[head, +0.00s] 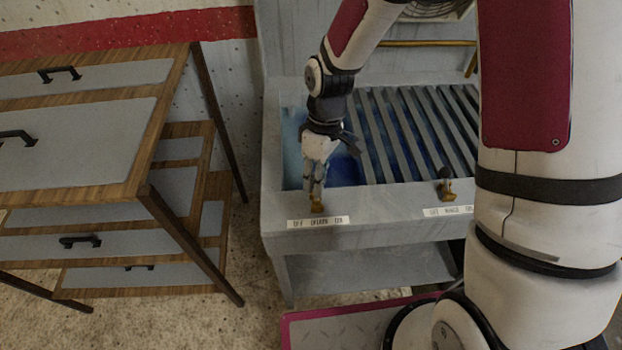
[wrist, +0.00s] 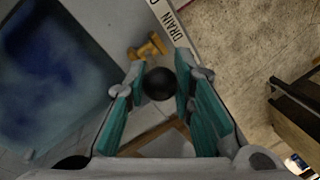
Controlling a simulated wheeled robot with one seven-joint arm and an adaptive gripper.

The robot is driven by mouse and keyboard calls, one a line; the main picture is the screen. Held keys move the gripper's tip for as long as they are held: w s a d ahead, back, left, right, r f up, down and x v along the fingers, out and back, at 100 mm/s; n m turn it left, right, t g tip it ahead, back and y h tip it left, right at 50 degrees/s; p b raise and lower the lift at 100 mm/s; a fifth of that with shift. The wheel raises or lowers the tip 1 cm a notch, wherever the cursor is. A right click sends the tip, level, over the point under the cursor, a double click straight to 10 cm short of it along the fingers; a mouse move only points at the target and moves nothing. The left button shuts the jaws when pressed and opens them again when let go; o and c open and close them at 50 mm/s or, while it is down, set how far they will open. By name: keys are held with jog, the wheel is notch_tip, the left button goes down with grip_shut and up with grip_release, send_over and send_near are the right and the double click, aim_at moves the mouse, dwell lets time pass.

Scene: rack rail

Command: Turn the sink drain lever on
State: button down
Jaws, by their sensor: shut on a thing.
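The sink drain lever has a brass base (head: 317,207) on the sink's front rim, just above a white label (head: 318,222) that reads off, drain, on. My gripper (head: 315,190) reaches down over this lever from behind and hides its knob in the head view. In the wrist view the lever's black ball knob (wrist: 159,83) sits between the two teal-padded fingers (wrist: 162,74). The fingers are shut on it. The brass base (wrist: 148,48) shows just beyond the knob, and part of the label (wrist: 172,28) is visible.
The grey sink (head: 385,228) has a slatted rack (head: 410,130) over its blue basin. A second lever (head: 444,187) with a black knob stands on the rim to the right, above its own label. A wooden drawer unit (head: 85,130) stands left, separated from the sink by a gap.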

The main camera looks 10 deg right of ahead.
jog(key=shift+d+y, duration=0.45)
jog(key=shift+y, duration=0.05)
jog(key=shift+s+d+f+p, duration=0.1)
jog(key=shift+d+f+p, duration=0.15)
jog(key=shift+d, duration=0.55)
jog(key=shift+s+d+f+p, duration=0.1)
jog(key=shift+d+f+p, duration=0.15)
jog(key=shift+d, duration=0.65)
jog(key=c, duration=1.3)
grip_release()
jog(key=shift+c, duration=0.2)
jog(key=shift+w, duration=0.1)
jog(key=v, duration=1.2)
